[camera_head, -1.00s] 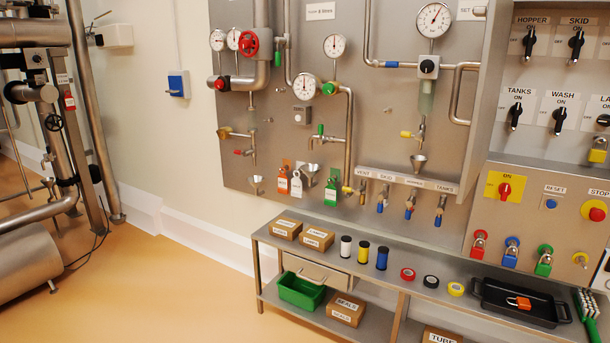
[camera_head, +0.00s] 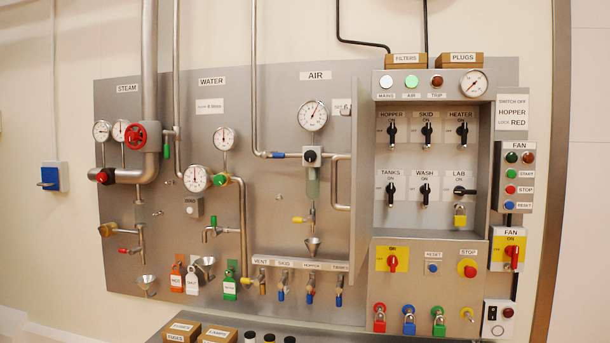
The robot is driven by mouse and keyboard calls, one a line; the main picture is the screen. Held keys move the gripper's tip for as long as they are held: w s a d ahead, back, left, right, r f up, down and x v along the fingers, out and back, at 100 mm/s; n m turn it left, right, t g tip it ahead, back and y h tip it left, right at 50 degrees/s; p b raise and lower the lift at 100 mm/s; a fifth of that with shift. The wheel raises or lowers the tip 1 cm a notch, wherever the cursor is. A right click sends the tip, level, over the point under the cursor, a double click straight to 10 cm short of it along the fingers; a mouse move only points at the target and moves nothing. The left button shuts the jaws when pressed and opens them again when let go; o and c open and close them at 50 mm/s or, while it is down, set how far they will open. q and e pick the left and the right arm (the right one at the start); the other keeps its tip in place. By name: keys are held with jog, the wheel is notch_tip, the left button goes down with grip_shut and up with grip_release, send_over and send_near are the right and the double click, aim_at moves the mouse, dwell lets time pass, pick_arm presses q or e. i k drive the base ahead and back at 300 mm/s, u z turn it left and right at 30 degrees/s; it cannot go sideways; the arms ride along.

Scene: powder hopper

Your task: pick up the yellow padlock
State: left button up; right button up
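The yellow padlock (camera_head: 460,215) hangs upright below the black LAB switch (camera_head: 464,190), in the right part of the recessed switch panel. Its body shows clearly, and its shackle is small at the switch. Neither of my grippers shows in the view, and nothing is seen touching the padlock.
Red (camera_head: 379,318), blue (camera_head: 409,320) and green (camera_head: 438,322) padlocks hang in a row lower on the panel. Cardboard boxes (camera_head: 182,331) stand on the bench at the bottom.

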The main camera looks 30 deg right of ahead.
aim_at(459, 221)
jog(key=u, duration=1.6)
jog(key=i, duration=1.05)
jog(key=z, duration=4.35)
jog(key=i, duration=2.1)
jog(key=u, duration=0.4)
